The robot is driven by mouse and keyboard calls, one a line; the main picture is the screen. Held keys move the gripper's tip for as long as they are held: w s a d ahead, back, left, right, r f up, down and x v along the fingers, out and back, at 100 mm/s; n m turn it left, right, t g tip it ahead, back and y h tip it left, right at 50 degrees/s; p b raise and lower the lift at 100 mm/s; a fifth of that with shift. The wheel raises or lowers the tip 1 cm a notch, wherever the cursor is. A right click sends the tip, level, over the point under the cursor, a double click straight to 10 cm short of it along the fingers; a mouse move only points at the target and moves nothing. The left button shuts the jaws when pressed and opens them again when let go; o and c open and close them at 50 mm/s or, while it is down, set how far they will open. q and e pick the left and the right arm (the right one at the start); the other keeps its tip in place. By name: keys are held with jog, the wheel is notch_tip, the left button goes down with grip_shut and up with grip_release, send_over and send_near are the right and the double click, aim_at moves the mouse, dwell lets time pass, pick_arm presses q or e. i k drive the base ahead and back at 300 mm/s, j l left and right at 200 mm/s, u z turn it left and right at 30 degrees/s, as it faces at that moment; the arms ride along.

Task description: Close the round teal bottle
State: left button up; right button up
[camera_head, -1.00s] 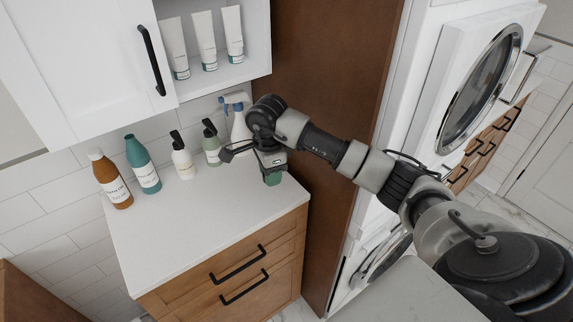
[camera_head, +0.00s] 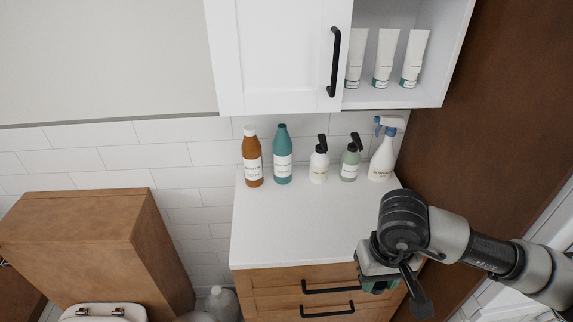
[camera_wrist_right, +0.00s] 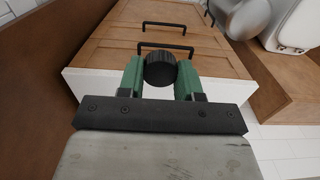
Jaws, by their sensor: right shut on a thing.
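The teal bottle (camera_head: 283,158) stands upright at the back of the white counter (camera_head: 300,225), with a white label and no cap visible on its dark top. My right gripper (camera_head: 378,284) is low in the head view, over the front right of the counter, well apart from the bottle. In the right wrist view the green fingers (camera_wrist_right: 160,82) are shut on a round black ribbed cap (camera_wrist_right: 160,69). The teal bottle is not in the wrist view. My left gripper is not in view.
A brown bottle (camera_head: 252,160) stands left of the teal one. A white pump bottle (camera_head: 319,166), a green pump bottle (camera_head: 350,165) and a spray bottle (camera_head: 382,160) stand to its right. The wall cabinet (camera_head: 280,55) hangs above. The counter's middle is clear.

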aim_at(282, 144)
jog(key=j+z, duration=0.1)
jog(key=z, duration=1.6)
jog(key=k+j, duration=0.1)
jog(key=k, duration=0.4)
